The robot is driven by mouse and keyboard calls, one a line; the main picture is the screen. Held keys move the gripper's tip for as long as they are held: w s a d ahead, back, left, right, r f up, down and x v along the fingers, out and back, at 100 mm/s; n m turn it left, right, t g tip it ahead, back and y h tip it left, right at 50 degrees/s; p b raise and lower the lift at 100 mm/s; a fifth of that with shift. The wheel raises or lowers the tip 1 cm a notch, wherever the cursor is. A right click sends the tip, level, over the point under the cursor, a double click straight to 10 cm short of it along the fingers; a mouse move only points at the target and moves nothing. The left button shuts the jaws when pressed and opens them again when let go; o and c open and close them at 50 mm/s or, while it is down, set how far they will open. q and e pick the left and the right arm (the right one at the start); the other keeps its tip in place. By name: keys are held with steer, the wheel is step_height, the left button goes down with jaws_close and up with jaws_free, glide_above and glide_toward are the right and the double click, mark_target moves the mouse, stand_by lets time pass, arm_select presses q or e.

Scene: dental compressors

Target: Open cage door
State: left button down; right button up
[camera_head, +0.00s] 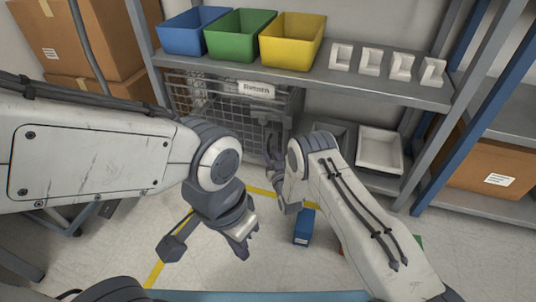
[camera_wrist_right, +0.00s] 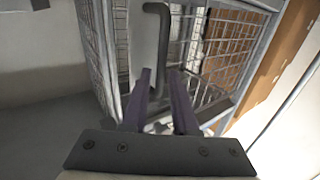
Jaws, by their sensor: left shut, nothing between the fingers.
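The wire-mesh cage (camera_head: 215,105) stands on the lower level of the shelf, with a white label (camera_head: 257,90) on its upper front. In the right wrist view its mesh (camera_wrist_right: 235,50) shows on both sides of a dark grey bent handle (camera_wrist_right: 161,45). My right gripper (camera_head: 273,150) is at the cage's right front. Its two fingers (camera_wrist_right: 160,75) are apart, with the handle running down between them. I cannot tell whether they press on it. My left gripper (camera_head: 242,250) is shut and empty, pointing down over the floor, away from the cage.
Blue (camera_head: 196,30), green (camera_head: 240,35) and yellow (camera_head: 291,42) bins and several small white holders (camera_head: 370,60) stand on the shelf above. A white tray (camera_head: 380,150) is right of the cage. A blue box (camera_head: 303,228) is on the floor near my right forearm.

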steer(key=shift+b+x, duration=0.5)
steer(key=shift+x, duration=0.85)
jaws_close()
stand_by(0.4)
